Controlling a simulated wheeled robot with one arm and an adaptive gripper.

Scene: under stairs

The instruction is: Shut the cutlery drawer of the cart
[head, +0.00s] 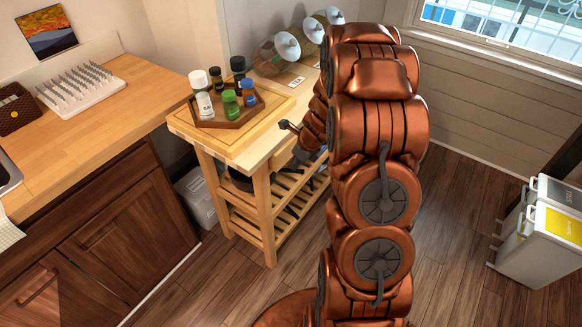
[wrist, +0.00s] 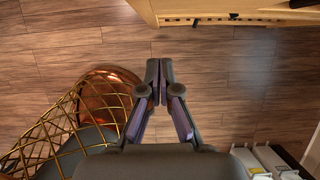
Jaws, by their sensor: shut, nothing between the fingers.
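The wooden cart (head: 222,146) stands at the middle left in the head view, with slatted lower shelves. My copper arm hides its right part. My gripper (wrist: 159,70) is shut and empty over the floor in the wrist view, apart from this edge.
A hexagonal tray (head: 228,118) with several bottles sits on the cart top. A wooden counter (head: 95,130) with dark cabinets is at the left. White bins (head: 541,240) stand at the right. Wood floor (head: 455,210) is clear between the arm and the bins.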

